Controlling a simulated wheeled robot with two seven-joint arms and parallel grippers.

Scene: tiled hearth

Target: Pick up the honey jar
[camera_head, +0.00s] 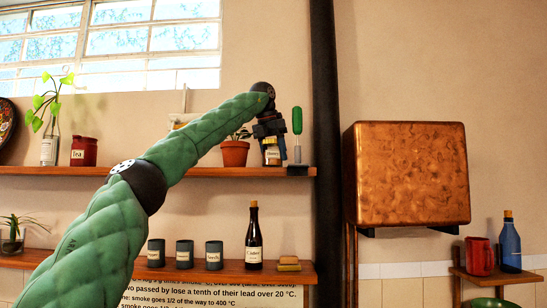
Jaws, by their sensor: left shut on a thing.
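The honey jar (272,155) is a small amber jar with a pale label, at the right end of the upper wooden shelf (190,172). Its base appears at shelf level; I cannot tell whether it touches the wood. My left gripper (269,136) comes down on the jar from above and is shut on it, hiding its top. My green padded left arm reaches up from the lower left. My right gripper is not in view.
A potted plant (235,153) stands close left of the jar, and a green-handled tool (297,121) close right. A dark vertical pipe (326,100) and a copper box (410,175) are further right. The lower shelf (222,274) holds dark cups and a bottle (254,240).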

